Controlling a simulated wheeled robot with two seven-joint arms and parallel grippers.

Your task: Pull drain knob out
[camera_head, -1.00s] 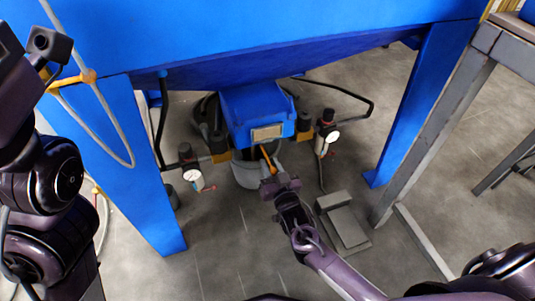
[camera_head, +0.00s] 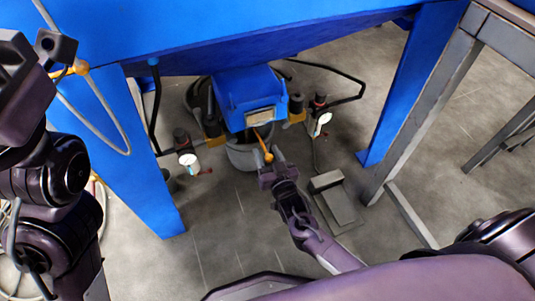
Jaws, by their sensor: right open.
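The drain knob seems to be the orange-yellow handle (camera_head: 264,146) under the front of the blue box (camera_head: 248,92) on the underside of the blue drum blaster (camera_head: 300,25). My right gripper (camera_head: 269,158) is open at the lower end of this handle. The handle's tip lies at or between the fingers; I cannot tell whether they touch it. My left arm stands at the left edge, and its gripper cannot be made out clearly.
A grey bucket (camera_head: 241,156) stands below the blue box. Gauges flank the box, a left gauge (camera_head: 188,161) and a right gauge (camera_head: 322,122). A grey pedal (camera_head: 335,198) lies on the floor right of my right gripper. Blue legs and a grey frame (camera_head: 420,100) bound the space.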

